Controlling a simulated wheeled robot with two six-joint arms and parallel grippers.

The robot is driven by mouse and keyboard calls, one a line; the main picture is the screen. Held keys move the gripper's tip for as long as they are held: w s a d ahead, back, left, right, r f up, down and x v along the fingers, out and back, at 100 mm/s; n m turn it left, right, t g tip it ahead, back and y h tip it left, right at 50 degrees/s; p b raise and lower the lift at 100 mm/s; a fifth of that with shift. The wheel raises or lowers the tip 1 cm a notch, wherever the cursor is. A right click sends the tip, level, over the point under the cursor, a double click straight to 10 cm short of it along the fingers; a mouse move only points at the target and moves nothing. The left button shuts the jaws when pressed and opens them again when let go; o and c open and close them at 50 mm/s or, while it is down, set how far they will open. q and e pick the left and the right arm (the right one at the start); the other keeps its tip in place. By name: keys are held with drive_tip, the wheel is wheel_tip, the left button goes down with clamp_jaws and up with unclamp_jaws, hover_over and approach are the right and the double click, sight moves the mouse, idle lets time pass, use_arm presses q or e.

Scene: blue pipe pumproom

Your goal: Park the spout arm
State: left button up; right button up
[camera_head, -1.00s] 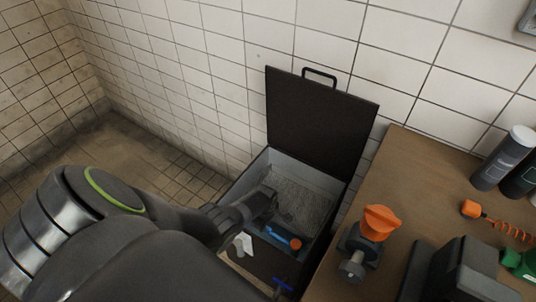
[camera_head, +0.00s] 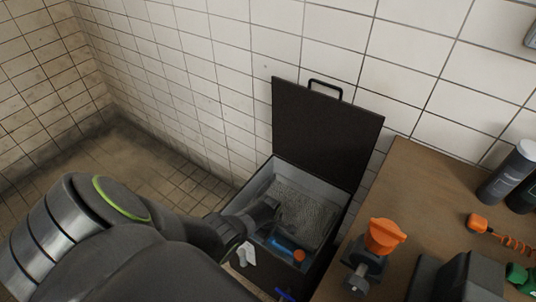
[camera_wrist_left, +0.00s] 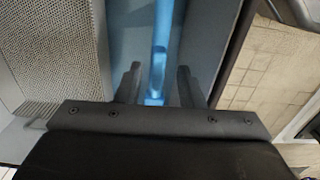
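A blue bar with an orange end (camera_head: 287,246) lies inside the open box (camera_head: 337,207); I cannot tell if it is the spout arm. My left gripper (camera_head: 272,208) reaches over the near left wall into the box. In the left wrist view its two dark fingers (camera_wrist_left: 158,84) are apart, with the blue bar (camera_wrist_left: 159,45) running between them. A gap shows on both sides of the bar, so the gripper is open and not clamped on it. The bar's orange end is outside the wrist view. My right gripper is not in view.
The box's dark lid (camera_head: 325,130) stands up against the tiled wall. A wooden bench (camera_head: 415,190) is on the right, with an orange-knobbed valve (camera_head: 383,237), bottles (camera_head: 508,172) and an orange coiled cord (camera_head: 500,236). Tiled floor (camera_head: 130,165) on the left is clear.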

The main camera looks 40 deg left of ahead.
use_arm(q)
drive_tip(key=shift+r+p, duration=0.45)
drive_tip(key=shift+r, duration=0.2)
wheel_tip(320, 180, up, 6)
drive_tip(key=p, duration=0.3)
drive_tip(key=shift+f, duration=0.15)
wheel_tip(320, 180, up, 10)
drive_tip(key=p, duration=0.3)
drive_tip(key=shift+r, duration=0.2)
